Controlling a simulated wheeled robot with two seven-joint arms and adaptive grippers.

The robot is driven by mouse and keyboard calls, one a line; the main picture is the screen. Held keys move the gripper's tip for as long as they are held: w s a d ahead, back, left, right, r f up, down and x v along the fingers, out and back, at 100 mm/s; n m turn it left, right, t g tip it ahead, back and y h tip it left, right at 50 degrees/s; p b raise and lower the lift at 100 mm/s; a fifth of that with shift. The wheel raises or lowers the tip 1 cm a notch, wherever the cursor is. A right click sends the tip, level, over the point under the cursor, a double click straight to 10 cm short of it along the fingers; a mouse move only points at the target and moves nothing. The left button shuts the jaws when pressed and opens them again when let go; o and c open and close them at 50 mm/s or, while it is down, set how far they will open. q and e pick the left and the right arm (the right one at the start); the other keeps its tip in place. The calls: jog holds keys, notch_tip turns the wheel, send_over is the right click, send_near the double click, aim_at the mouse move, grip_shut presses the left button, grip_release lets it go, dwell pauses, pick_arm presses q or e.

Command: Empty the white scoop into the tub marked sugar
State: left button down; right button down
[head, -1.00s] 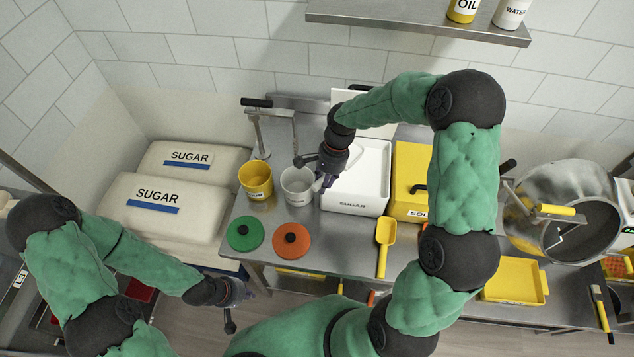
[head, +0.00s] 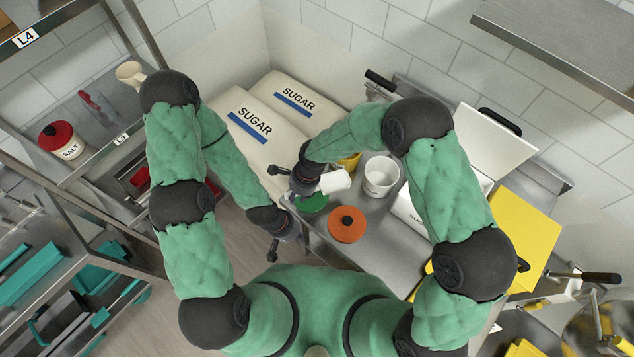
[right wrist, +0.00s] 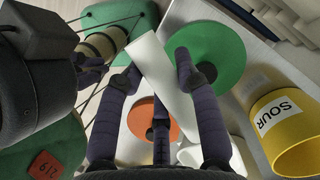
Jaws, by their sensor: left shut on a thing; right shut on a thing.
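The white scoop (head: 336,181) is held in my right gripper (head: 312,184), above the bench's left end. In the right wrist view the scoop (right wrist: 163,75) is a pale strip between the two dark fingers. Its contents are not visible. A white tub (head: 381,178) with small dark lettering, too small to read clearly, stands upright just right of the scoop, apart from it. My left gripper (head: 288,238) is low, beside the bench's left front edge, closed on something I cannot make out.
A green lid (head: 313,204) and an orange lid (head: 347,224) lie on the bench. A white bin (head: 410,215) stands to the right. Sugar sacks (head: 247,135) lie behind.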

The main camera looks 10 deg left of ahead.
jog(key=shift+w+d+r+y, duration=0.1)
jog(key=shift+d+r+y, duration=0.15)
jog(key=shift+r, duration=0.2)
jog(key=shift+w+d+r+y, duration=0.1)
jog(key=shift+d+r+y, duration=0.05)
jog(key=shift+r+y, duration=0.25)
jog(key=shift+w+d+r+g+y+b, duration=0.2)
jog(key=shift+d+r+g+y+b, duration=0.2)
jog(key=shift+r+b, duration=0.55)
jog(key=shift+w+d+r+y+b, duration=0.15)
jog(key=shift+d+r+y+b, duration=0.1)
jog(key=shift+d+r+b, duration=0.25)
jog(key=shift+a, duration=0.1)
jog(key=shift+g+y, duration=0.6)
jog(key=shift+y, duration=0.2)
jog(key=shift+a+r+v, duration=0.1)
jog(key=shift+a+v, duration=0.05)
jog(key=shift+v, duration=1.05)
jog(key=shift+a+r+v, duration=0.15)
jog(key=shift+v, duration=1.05)
